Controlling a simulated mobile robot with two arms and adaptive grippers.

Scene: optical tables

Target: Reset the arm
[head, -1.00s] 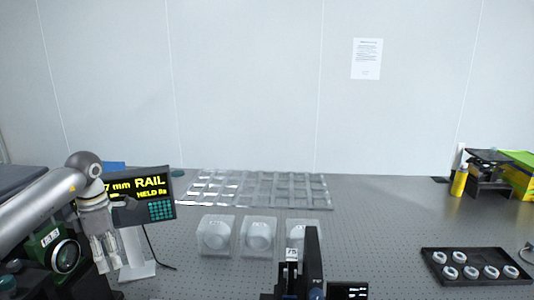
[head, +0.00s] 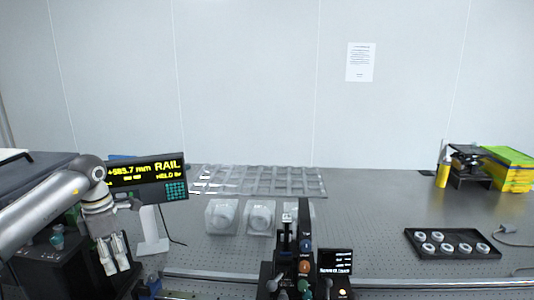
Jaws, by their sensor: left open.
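My left arm comes in from the left edge in the head view. Its gripper (head: 112,254) points down, open and empty, in front of the display's stand and beside dark equipment at the lower left. The fingers are apart with nothing visible between them. My right gripper is not in view.
A display reading RAIL (head: 148,178) stands behind my left gripper. Clear boxes (head: 221,216) and a clear divided tray (head: 262,181) sit mid-table. A black device with knobs (head: 304,262) stands front centre. A black tray of white rings (head: 452,243) lies right. Bare table (head: 370,205) lies between.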

